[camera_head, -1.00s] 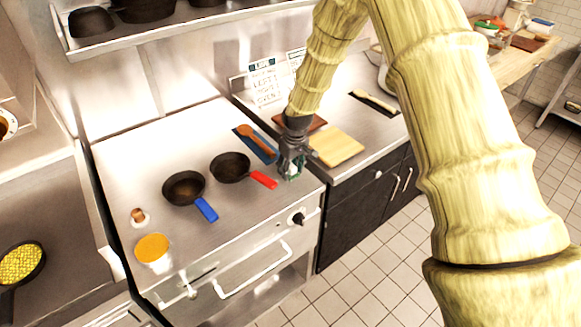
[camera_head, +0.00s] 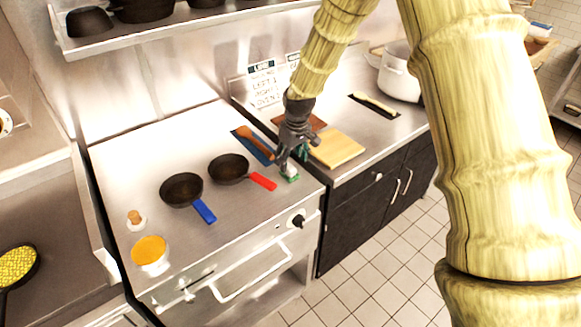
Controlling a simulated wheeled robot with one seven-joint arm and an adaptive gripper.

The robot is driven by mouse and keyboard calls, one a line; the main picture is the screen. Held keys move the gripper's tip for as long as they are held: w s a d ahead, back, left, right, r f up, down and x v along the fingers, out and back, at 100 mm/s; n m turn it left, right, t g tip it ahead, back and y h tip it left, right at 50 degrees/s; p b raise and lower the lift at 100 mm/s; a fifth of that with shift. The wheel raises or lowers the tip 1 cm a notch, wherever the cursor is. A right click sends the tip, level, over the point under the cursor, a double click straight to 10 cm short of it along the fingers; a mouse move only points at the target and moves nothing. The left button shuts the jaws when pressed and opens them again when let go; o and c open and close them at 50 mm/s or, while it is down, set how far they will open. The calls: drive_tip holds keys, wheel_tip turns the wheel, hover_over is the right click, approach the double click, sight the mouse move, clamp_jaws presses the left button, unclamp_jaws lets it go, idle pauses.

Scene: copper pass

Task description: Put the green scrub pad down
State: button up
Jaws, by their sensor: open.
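The green scrub pad (camera_head: 291,177) lies on the steel stove top (camera_head: 245,212) near its right edge, to the right of the red-handled pan. It is small, and its upper side looks pale. My gripper (camera_head: 293,163) is just above the pad with its fingers open. The fingers partly cover the pad, and I cannot tell whether a fingertip still touches it.
A red-handled pan (camera_head: 228,167) and a blue-handled pan (camera_head: 181,188) stand left of the pad. A wooden spoon (camera_head: 254,141) rests on a blue mat behind. A cutting board (camera_head: 336,149) and a white pot (camera_head: 399,75) are on the right counter.

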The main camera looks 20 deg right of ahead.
sight(293, 170)
wheel_tip(293, 170, up, 7)
drive_tip(key=b, duration=0.2)
drive_tip(key=shift+s+d+f, duration=0.15)
drive_tip(key=shift+s, duration=0.3)
